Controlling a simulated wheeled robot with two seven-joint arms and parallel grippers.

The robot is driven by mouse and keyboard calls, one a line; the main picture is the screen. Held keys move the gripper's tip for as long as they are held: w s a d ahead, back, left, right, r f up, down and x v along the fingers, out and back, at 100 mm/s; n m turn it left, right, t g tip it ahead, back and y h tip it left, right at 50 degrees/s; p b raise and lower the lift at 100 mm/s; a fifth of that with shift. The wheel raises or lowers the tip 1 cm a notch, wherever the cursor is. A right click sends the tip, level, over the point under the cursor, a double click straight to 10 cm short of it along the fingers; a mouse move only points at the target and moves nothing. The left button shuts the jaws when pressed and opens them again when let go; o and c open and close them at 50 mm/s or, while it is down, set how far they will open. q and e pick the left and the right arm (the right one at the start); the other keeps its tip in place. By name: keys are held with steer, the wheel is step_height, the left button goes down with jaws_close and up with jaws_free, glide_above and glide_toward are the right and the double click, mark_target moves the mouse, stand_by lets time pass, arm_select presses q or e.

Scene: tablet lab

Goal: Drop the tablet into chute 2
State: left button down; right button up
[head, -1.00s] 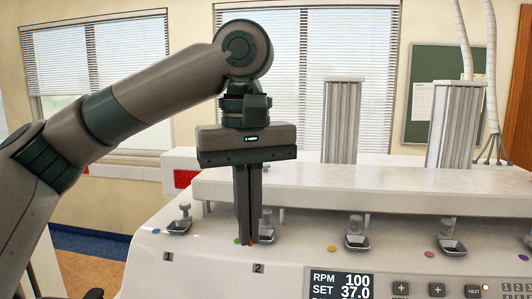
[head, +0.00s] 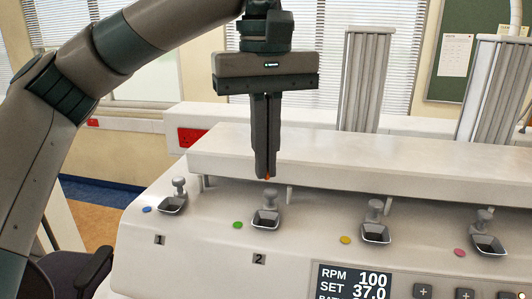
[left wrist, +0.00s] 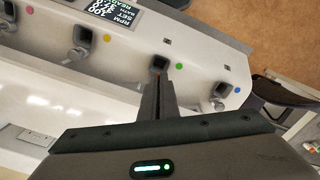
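Chute 2 (head: 265,221) is a small dark-mouthed grey funnel above the label 2, with a green dot to its left. It also shows in the left wrist view (left wrist: 159,65), just beyond my fingertips. My left gripper (head: 265,176) points down, with its fingers together, and its tips appear above the chute 2 mouth in the head view; the gap to it is hard to judge. A tiny orange-red tablet (head: 267,177) shows at the fingertips, mostly hidden between them. My right gripper is not in view.
Chute 1 (head: 172,205) is to the left with a blue dot. A chute with a yellow dot (head: 376,233) and one with a pink dot (head: 488,244) are to the right. A white ledge (head: 340,165) runs behind the chutes. A display (head: 354,281) is at the front.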

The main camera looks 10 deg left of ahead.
mark_target(266, 194)
arm_select(q)
steer(key=shift+w+f, duration=0.25)
steer(key=shift+f, duration=0.15)
steer(key=shift+s+f, duration=0.15)
steer(key=shift+f, duration=2.8)
steer(key=c, duration=1.9)
jaws_free()
steer(key=shift+c, duration=0.2)
